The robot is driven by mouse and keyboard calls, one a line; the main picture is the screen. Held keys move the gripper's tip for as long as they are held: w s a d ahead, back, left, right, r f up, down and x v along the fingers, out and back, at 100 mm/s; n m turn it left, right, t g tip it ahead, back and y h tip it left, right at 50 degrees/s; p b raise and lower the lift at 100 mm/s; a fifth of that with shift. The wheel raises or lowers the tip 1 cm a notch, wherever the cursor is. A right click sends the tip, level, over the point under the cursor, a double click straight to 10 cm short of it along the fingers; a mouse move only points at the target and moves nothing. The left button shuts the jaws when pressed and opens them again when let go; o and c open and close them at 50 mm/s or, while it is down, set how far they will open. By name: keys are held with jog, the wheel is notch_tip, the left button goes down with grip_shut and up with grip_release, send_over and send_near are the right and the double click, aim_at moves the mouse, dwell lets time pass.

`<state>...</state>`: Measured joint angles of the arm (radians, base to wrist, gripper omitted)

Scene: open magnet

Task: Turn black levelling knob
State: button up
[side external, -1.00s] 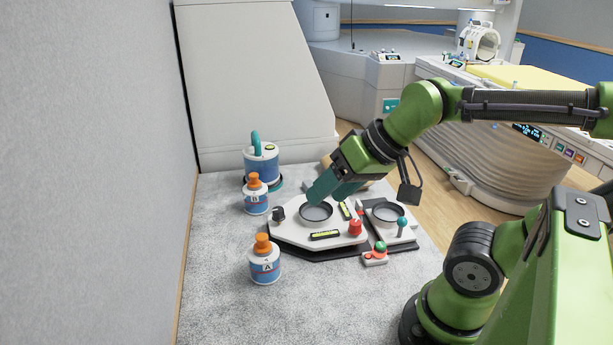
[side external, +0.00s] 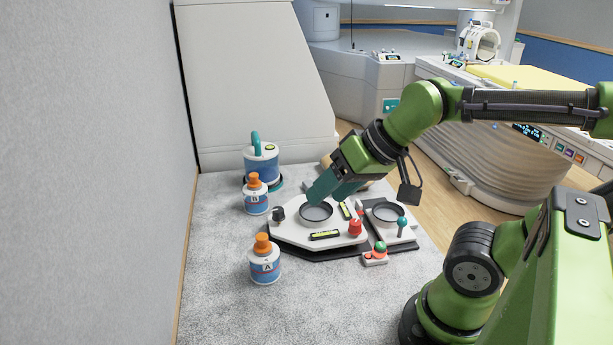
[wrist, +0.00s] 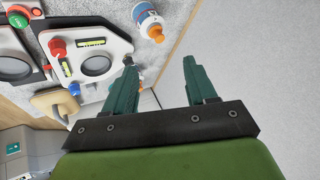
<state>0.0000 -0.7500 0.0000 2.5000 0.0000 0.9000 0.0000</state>
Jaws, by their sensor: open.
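The black levelling knob (side external: 278,214) stands upright at the left corner of the white levelling plate (side external: 290,236) in the side view. In the wrist view that corner is largely behind a finger, so I cannot make the knob out clearly. My gripper (side external: 327,194) is open and empty, with teal fingers above the back of the plate, right of and apart from the black knob. In the wrist view the fingers (wrist: 159,62) are spread, with nothing held between them. A red knob (side external: 355,228) stands at the plate's right corner, and yellow-green bubble levels (side external: 325,235) lie on the plate.
Bottle A (side external: 265,265) stands in front left and bottle B (side external: 255,198) behind it, both orange-capped. A blue-white canister (side external: 262,165) with a teal handle is at the back. A second plate (side external: 392,232) and a small red-green piece (side external: 376,252) are at right. The grey front surface is clear.

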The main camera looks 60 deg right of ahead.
dwell(0.5)
jog(key=n+g+h, duration=0.2)
jog(key=n+g, duration=0.5)
jog(key=n, duration=0.4)
send_over(278, 209)
notch_tip(278, 209, down, 2)
notch_tip(278, 209, down, 16)
jog(key=shift+f, duration=0.25)
